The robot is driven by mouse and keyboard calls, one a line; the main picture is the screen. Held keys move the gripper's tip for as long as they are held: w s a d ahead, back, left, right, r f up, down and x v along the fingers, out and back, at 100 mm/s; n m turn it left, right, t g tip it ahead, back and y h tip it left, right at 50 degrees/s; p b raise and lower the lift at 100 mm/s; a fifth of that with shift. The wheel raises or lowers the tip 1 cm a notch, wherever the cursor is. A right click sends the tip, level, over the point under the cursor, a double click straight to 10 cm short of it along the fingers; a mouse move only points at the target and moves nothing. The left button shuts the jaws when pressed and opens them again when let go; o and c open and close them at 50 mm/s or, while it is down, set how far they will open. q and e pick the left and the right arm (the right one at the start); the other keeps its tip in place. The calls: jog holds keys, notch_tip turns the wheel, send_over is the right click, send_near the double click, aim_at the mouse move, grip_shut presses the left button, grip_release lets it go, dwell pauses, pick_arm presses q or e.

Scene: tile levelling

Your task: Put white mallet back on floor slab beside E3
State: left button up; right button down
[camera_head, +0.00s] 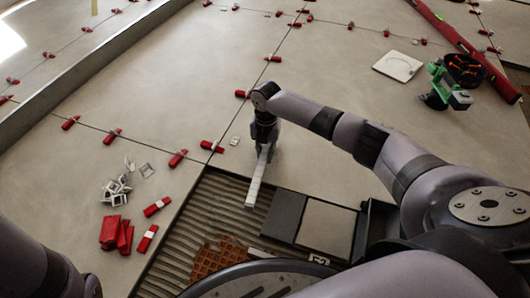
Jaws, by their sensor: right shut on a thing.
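My right gripper (264,138) points down over the grey floor slab (320,70), just above the ribbed bare patch. It is shut on a long pale piece, which I take for the white mallet (257,183). The pale piece slants down and toward me, its near end over the ribbed patch. The gripper hides its upper end, and I cannot tell whether it touches the floor. No mark reading E3 can be made out. My left gripper is out of view; only part of my left arm shows at the lower left.
Red wedges (178,158) line the tile joints. Loose white clips (117,190) and stacked red wedges (112,232) lie left of the ribbed patch (195,228). Dark (284,214) and beige tiles (327,228) stand right. A green tool (440,88) and long red bar (462,45) lie farther right.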

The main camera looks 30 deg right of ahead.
jog(key=shift+f, duration=0.5)
dwell(0.4)
jog(key=c, duration=1.4)
grip_release()
